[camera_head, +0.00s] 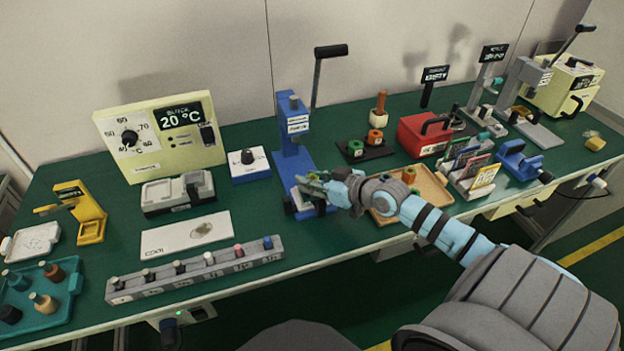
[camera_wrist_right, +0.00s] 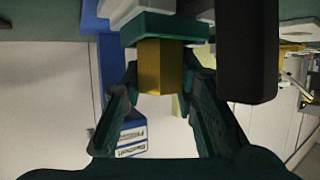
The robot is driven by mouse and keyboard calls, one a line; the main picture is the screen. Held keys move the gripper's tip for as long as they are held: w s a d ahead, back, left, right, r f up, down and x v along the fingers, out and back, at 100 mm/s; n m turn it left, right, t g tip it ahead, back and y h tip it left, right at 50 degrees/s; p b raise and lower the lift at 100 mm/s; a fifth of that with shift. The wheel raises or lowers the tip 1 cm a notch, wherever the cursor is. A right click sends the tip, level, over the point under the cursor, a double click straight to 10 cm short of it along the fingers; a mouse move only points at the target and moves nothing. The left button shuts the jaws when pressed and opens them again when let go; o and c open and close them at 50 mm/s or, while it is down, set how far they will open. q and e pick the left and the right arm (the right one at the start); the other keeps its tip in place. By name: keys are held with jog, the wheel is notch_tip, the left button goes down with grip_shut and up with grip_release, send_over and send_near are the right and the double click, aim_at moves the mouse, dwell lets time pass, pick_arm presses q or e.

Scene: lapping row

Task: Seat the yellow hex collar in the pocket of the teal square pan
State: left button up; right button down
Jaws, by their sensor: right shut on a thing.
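My right gripper (camera_wrist_right: 160,72) is shut on the yellow hex collar (camera_wrist_right: 161,66), one finger on each side of it, in the right wrist view. The teal square pan (camera_wrist_right: 160,27) is at the collar's far end. The two look in contact or nearly so; how deep the collar sits in the pocket is hidden. In the head view my right gripper (camera_head: 322,187) is low at the base of the blue press (camera_head: 292,145); collar and pan cannot be made out there. My left gripper is not in view.
The press lever (camera_head: 318,75) stands up above the gripper. A wooden tray (camera_head: 437,197) is under my right forearm. A grey block row with several pegs (camera_head: 195,270) and a white plate (camera_head: 185,235) lie left. A teal tray (camera_head: 45,300) is at far left.

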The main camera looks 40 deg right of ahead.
jog(key=shift+r+p, duration=0.45)
jog(key=shift+p, duration=0.1)
jog(key=shift+w+a, duration=0.1)
dwell(0.4)
jog(key=shift+f, duration=0.15)
dwell(0.7)
jog(key=shift+f+b, duration=0.3)
jog(key=shift+b, duration=0.15)
jog(key=shift+r+p, duration=0.3)
